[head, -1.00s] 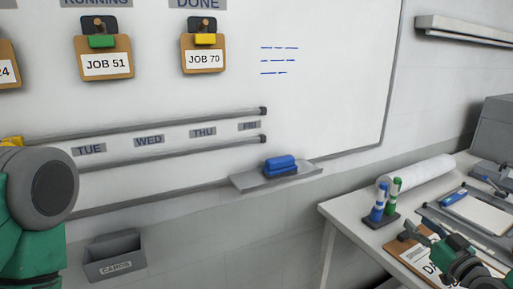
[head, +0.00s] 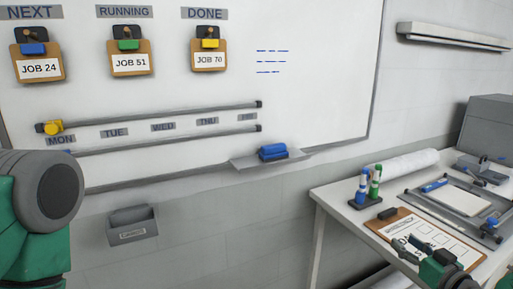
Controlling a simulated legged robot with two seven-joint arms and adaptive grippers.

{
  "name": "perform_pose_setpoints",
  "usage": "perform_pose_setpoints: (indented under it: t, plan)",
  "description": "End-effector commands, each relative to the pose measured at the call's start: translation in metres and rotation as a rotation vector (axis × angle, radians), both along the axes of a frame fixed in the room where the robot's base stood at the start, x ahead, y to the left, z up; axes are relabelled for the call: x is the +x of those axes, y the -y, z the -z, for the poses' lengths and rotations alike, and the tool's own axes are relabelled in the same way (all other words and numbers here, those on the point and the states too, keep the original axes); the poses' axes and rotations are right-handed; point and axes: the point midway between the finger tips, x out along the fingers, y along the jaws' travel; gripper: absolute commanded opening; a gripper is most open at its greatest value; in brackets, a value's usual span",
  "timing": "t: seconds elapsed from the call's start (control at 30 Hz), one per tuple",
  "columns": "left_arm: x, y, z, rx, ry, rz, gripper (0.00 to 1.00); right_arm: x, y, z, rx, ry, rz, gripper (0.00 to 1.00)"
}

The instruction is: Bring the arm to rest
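My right gripper (head: 408,246) is at the lower right in the head view, over the clipboard (head: 398,224) on the table. Its two fingers point left and look spread apart, with nothing seen between them. I cannot tell its height above the clipboard. My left arm, green and grey, fills the lower left edge. The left gripper does not show.
The white table (head: 335,203) at right bears a marker stand (head: 365,203), a paper roll (head: 400,165) and a grey tray (head: 462,201). On the wall are a whiteboard (head: 320,95), an eraser ledge (head: 245,163) and a card box (head: 133,226). Floor space left of the table looks clear.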

Motion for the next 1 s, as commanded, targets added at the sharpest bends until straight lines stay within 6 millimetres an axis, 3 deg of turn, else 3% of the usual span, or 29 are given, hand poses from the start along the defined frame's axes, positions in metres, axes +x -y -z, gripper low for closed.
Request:
perform_pose_setpoints:
  t: [0.27, 0.37, 0.47, 0.6, 0.7, 0.8, 0.9, 1.0]
  plan:
    - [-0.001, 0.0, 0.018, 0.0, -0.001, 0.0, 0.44, -0.031, -0.057, 0.07, 0.036, -0.233, -0.07, 0.4]
    - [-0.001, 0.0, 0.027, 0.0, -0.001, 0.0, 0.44, -0.052, -0.082, 0.107, 0.043, -0.362, -0.097, 0.4]
    - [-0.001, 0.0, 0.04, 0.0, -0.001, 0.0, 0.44, -0.09, -0.113, 0.155, 0.041, -0.541, -0.122, 0.4]
    - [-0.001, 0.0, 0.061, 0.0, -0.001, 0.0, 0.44, -0.169, -0.143, 0.224, 0.004, -0.84, -0.123, 0.4]
    - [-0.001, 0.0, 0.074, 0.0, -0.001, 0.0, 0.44, -0.231, -0.149, 0.261, -0.048, -1.043, -0.092, 0.4]
    - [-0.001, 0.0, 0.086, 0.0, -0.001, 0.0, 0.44, -0.287, -0.144, 0.285, -0.111, -1.211, -0.044, 0.4]
    - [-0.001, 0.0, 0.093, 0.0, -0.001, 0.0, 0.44, -0.328, -0.135, 0.296, -0.167, -1.328, 0.009, 0.4]
    - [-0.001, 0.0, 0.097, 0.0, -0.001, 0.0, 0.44, -0.351, -0.127, 0.299, -0.205, -1.389, 0.048, 0.4]
